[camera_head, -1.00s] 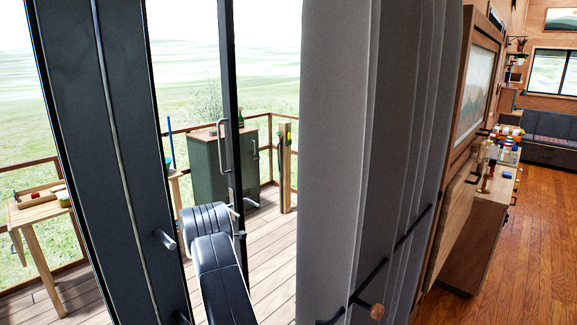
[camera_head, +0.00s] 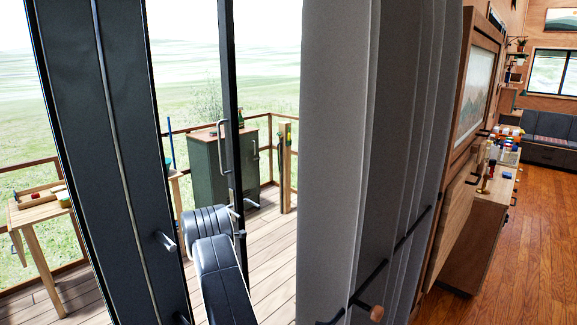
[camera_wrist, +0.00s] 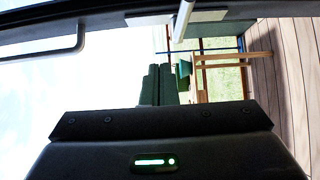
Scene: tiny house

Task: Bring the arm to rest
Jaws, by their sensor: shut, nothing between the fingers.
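My black arm (camera_head: 222,268) shows in the head view at the bottom centre, bent, in the gap between a dark door panel and a grey panel. Its far end is close to the thin dark door frame; I cannot tell whether they touch. In the wrist view the dark body of my gripper (camera_wrist: 160,122) fills the lower part, with a green light on it. It is shut, and I see nothing held. The fingertips are hard to make out.
The dark door panel (camera_head: 105,150) stands left of my arm, the grey panel (camera_head: 335,150) right. A dark door frame with a handle (camera_wrist: 80,40) crosses the top of the wrist view. Outside are a deck, green cabinet (camera_head: 205,165) and wooden table (camera_head: 30,212). Wooden floor (camera_head: 520,260) is clear at right.

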